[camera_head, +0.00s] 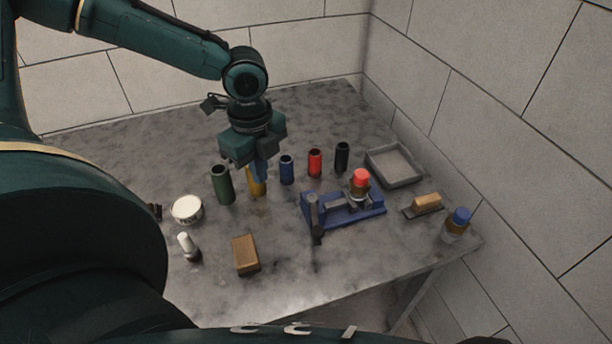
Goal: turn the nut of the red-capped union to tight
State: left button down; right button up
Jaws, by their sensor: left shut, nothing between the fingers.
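The red-capped union (359,185) stands upright on a blue vise-like fixture (345,211) right of the table's middle. My right gripper is not in view.
Green (222,184), yellow (256,184), blue (287,170), red (315,162) and black (342,156) cylinders stand in a row. A grey tray (417,178), a brush-like block (427,203) and a blue-capped union (456,224) are right. A white tub (186,209) and brown block (246,254) lie left.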

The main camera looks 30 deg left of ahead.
aim_at(354, 189)
jog(key=k+l, duration=0.75)
jog(key=l, duration=0.2)
